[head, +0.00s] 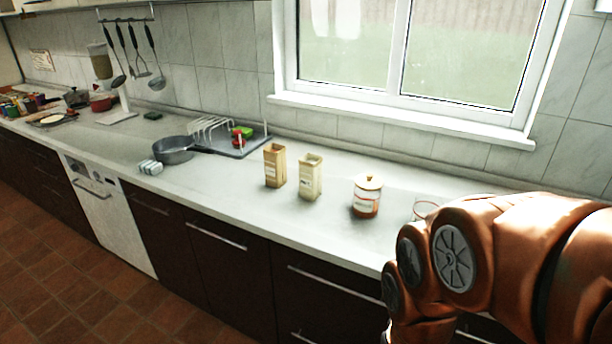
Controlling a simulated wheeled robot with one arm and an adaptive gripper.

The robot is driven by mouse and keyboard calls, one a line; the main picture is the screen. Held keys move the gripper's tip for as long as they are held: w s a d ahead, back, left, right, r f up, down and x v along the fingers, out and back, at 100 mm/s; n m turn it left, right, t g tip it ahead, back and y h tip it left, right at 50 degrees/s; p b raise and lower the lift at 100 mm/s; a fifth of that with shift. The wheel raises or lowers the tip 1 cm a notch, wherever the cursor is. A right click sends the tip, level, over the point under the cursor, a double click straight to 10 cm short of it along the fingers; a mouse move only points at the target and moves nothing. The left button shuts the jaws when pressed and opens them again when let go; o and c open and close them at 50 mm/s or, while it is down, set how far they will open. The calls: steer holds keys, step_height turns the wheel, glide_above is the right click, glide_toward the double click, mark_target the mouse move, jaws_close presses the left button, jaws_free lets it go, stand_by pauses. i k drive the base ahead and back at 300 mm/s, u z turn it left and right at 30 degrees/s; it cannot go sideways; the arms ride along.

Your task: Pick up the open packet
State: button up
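Two upright box-shaped packets stand side by side on the counter, a little right of the middle of the head view. The left packet (275,166) is tan-brown with a pale label. The right packet (310,178) is paler cream and slightly nearer. The tops of both look open, and I cannot tell surely which one is the open packet. They stand apart with a small gap. My orange arm fills the lower right corner of the view. My gripper is outside the picture, so its state is hidden.
A lidded jar (367,196) stands right of the packets, with a clear glass (425,209) beyond it, close to my arm. A grey pan (174,151) and a dish rack (212,130) are to the left. The counter (240,203) in front of the packets is bare.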

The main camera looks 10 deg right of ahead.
mark_target(310, 164)
steer(key=z, duration=0.55)
steer(key=k, duration=0.35)
steer(key=u, duration=1.55)
steer(key=i, duration=1)
steer(key=z, duration=0.6)
steer(key=i, duration=0.5)
steer(key=z, duration=0.3)
